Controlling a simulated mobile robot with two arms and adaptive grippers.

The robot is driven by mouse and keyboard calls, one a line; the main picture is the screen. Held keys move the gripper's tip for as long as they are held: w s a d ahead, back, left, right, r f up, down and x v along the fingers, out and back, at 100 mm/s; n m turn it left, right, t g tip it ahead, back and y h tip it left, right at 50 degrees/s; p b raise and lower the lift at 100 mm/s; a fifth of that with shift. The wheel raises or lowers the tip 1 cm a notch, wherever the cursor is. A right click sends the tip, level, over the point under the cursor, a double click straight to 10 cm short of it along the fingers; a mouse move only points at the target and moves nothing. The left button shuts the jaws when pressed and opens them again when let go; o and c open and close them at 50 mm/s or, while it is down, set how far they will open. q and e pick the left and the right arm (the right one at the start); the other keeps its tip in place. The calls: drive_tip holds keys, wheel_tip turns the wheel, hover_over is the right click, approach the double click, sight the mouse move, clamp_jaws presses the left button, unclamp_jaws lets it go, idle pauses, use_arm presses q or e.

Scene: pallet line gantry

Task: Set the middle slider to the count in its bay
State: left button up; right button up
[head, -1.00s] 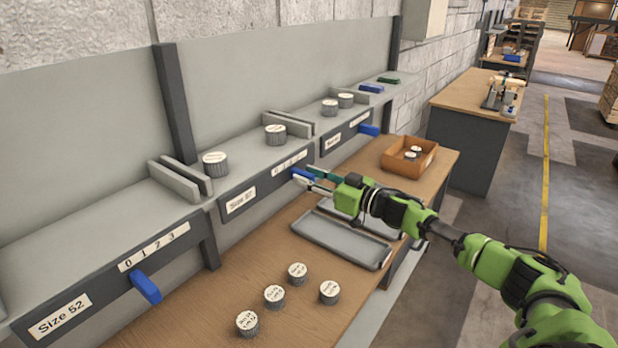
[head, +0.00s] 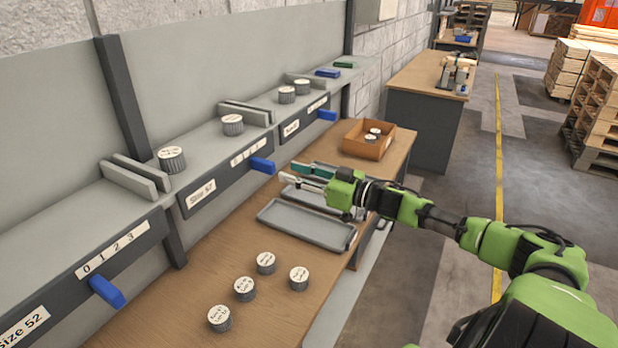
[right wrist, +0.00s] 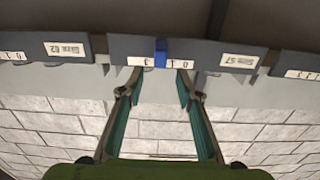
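The middle slider is a blue tab (head: 262,165) on the front rail of the middle bay, near the right part of its number strip (head: 247,151). In the right wrist view, upside down, the blue tab (right wrist: 161,52) stands between the digits 3 and 1. Two grey round parts with white tops, one (head: 171,158) near and one (head: 232,124) farther, stand on the middle bay's shelf. My right gripper (head: 287,172) is open and empty, just off the tab; its fingers (right wrist: 158,85) show apart. My left gripper is out of view.
Other blue sliders sit on the near bay (head: 106,291) and far bay (head: 327,115). Grey trays (head: 305,228) lie below my right gripper. Several loose round parts (head: 245,289) stand on the wooden bench (head: 185,300). An orange box (head: 385,147) holds small parts.

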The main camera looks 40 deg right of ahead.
drive_tip(key=shift+v, duration=2)
